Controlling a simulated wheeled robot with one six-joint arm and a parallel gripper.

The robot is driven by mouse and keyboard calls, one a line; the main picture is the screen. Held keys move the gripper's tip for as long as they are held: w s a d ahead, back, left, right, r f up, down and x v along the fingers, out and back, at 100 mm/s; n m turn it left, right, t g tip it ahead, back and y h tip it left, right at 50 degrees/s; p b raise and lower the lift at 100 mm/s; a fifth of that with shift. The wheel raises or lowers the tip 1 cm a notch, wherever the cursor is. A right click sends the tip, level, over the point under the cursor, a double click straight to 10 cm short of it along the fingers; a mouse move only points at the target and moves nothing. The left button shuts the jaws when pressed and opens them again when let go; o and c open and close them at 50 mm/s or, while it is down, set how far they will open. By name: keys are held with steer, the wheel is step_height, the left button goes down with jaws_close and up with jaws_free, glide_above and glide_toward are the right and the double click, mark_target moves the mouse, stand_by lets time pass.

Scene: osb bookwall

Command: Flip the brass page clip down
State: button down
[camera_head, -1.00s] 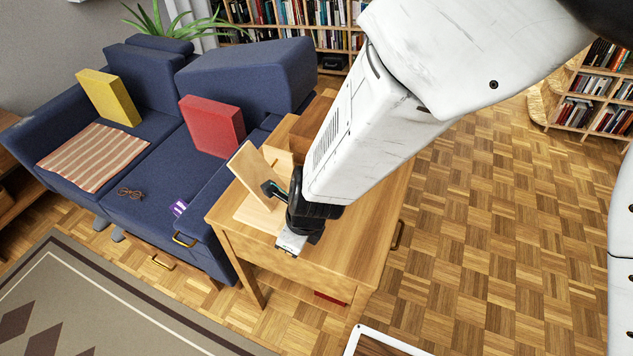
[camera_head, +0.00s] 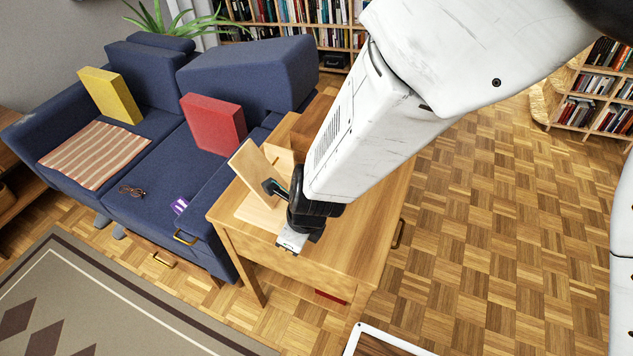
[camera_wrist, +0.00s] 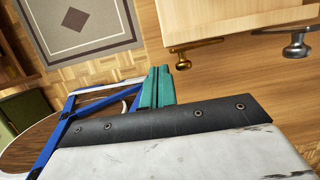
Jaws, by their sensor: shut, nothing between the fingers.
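The brass page clip (camera_wrist: 182,61) shows in the wrist view as a small brass knob with a rounded end, at the left end of the wooden stand's lower edge (camera_wrist: 215,44). My gripper's teal fingertips (camera_wrist: 157,86) are together and empty, just to the left of and below the clip; I cannot tell whether they touch it. The clip cannot be made out there.
A similar silver-grey clip (camera_wrist: 297,45) sits farther right on the stand. The wooden side table (camera_head: 340,258) lies under the stand and my wrist. A blue sofa (camera_head: 150,200) stands close on the left. Parquet floor (camera_head: 500,250) is open on the right.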

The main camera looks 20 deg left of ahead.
stand_by(0.3)
steer(key=shift+w+f, duration=0.25)
steer(key=shift+w, duration=0.5)
